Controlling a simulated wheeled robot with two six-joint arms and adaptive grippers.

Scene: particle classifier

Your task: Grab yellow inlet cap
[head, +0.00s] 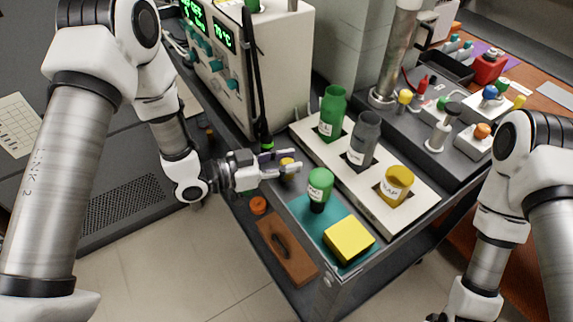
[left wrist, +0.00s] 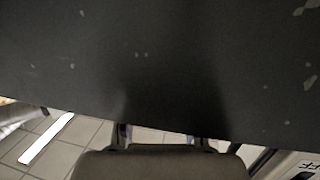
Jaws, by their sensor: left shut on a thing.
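The small yellow cap (head: 287,163) is at the fingertips of my left gripper (head: 285,170) in the head view. The gripper is shut on it, above the cart's left part, just left of the row of bottles. In the left wrist view, the gripper's fingers show only in part at the bottom, and the cap cannot be made out there. My right arm is at the right edge of the head view, and its fingers are out of the frame.
A white rack (head: 410,214) holds green, grey and yellow bottles. A control box (head: 285,60) stands behind. An orange cap (head: 258,205) and a brown tray (head: 277,235) lie nearby.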

